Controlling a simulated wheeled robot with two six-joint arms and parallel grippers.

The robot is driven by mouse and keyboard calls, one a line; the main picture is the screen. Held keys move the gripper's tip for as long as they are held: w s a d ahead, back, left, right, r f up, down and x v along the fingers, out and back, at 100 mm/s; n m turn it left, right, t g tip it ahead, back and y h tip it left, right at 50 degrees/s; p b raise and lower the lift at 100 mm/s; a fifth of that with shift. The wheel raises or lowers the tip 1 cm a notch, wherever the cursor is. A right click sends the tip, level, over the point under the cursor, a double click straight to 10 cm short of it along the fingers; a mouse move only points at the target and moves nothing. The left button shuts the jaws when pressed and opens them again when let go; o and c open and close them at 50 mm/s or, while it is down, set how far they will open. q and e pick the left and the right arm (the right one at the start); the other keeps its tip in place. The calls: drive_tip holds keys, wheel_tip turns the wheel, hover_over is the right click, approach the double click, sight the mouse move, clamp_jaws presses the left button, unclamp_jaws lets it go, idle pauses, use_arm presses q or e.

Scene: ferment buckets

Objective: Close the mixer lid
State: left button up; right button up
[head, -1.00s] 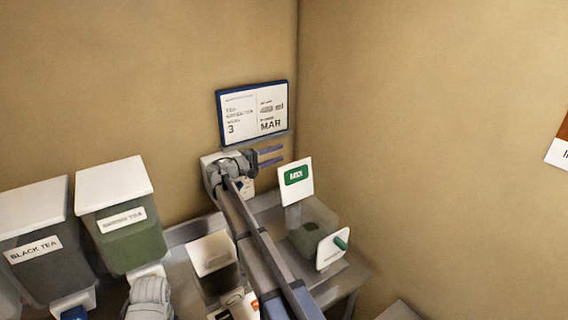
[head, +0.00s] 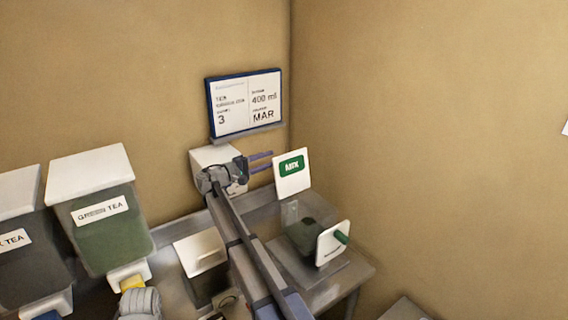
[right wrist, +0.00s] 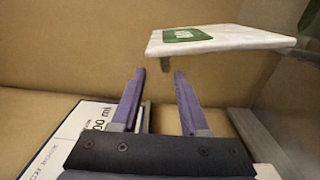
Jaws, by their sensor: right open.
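The mixer lid (head: 292,173) is a white panel with a green MIX label. It stands raised at the back of the mixer (head: 299,226), a see-through box with dark contents. A white front plate (head: 330,243) carries a green handle. My right gripper (head: 268,161) is open and empty, just left of the lid's upper part, with its fingers pointing right. In the right wrist view, the lid (right wrist: 225,40) lies beyond and to the right of the open fingers (right wrist: 157,78), with a visible gap.
A sign board (head: 245,103) hangs on the wall just above my right gripper. A white-lidded bin (head: 200,253) stands left of my right arm. The green tea bucket (head: 103,215) and a dark tea bucket (head: 22,245) stand at left.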

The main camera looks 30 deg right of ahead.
sight(284, 156)
drive_tip(key=shift+w+d+f, duration=0.1)
drive_tip(key=shift+d+f, duration=0.05)
drive_tip(key=shift+d, duration=1.15)
drive_tip(key=shift+w+d+f, duration=0.1)
drive_tip(key=shift+w+d, duration=0.05)
drive_tip(key=shift+d, duration=1.15)
drive_tip(key=shift+w+d+f, duration=0.1)
drive_tip(key=shift+d+f, duration=0.05)
drive_tip(key=shift+d, duration=1.15)
clamp_jaws()
drive_tip(key=shift+s, duration=0.1)
